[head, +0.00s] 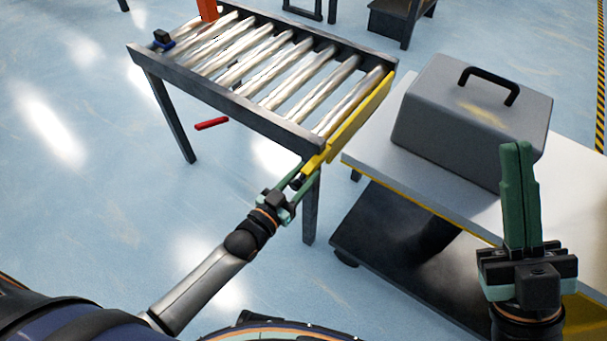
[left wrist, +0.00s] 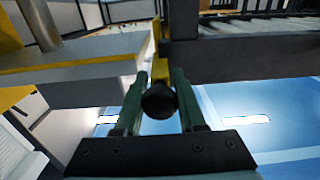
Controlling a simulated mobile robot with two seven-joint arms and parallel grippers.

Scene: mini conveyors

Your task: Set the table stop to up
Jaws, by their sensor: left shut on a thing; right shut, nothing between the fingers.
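The roller table (head: 220,105) stands at upper centre in the head view, with a dark frame and shiny rollers. The table stop (head: 352,122) is a yellow bar along its right end. Its near end carries a black knob, clear in the left wrist view (left wrist: 158,101), where a yellow piece (left wrist: 156,45) rises behind it. My left gripper (head: 300,181) is shut on this knob at the table's near right corner, its green fingers on either side. My right gripper (head: 516,148) is shut and empty, pointing up at the right.
A white-topped cart (head: 385,165) with a grey toolbox (head: 470,115) stands close to the right of the roller table. A red handle (head: 212,123) sticks out below the table's near side. The floor at left is clear.

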